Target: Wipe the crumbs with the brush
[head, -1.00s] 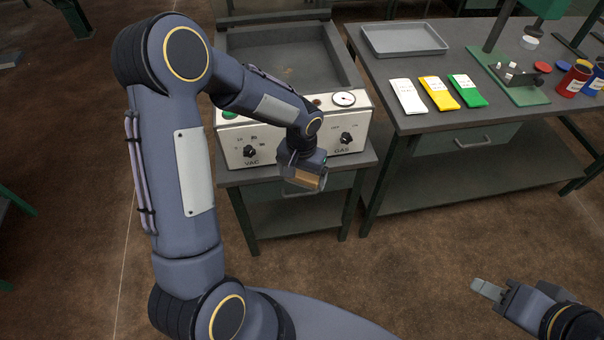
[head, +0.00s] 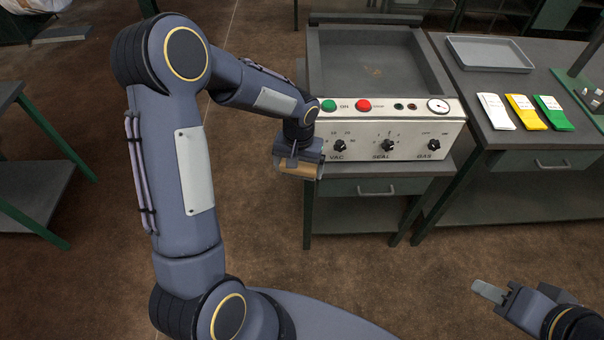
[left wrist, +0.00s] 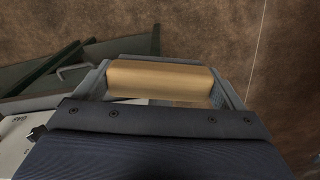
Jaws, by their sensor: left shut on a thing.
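My left gripper (head: 300,168) is shut on the brush, whose tan wooden part (head: 297,169) shows between the fingers. In the left wrist view the brush (left wrist: 160,80) is a rounded wooden block across the jaws; no bristles can be made out. The gripper is beside the front left of a packing machine, apart from its basin (head: 372,65). No crumbs can be made out there. My right gripper (head: 490,291) is low at the right, over the floor, with no held thing visible; its jaw gap is unclear.
The machine's front panel (head: 390,130) has knobs, buttons and a gauge. A table at right holds a grey tray (head: 490,54) and white, yellow and green packets (head: 525,111). Another table (head: 30,180) stands at left. Open floor lies in front.

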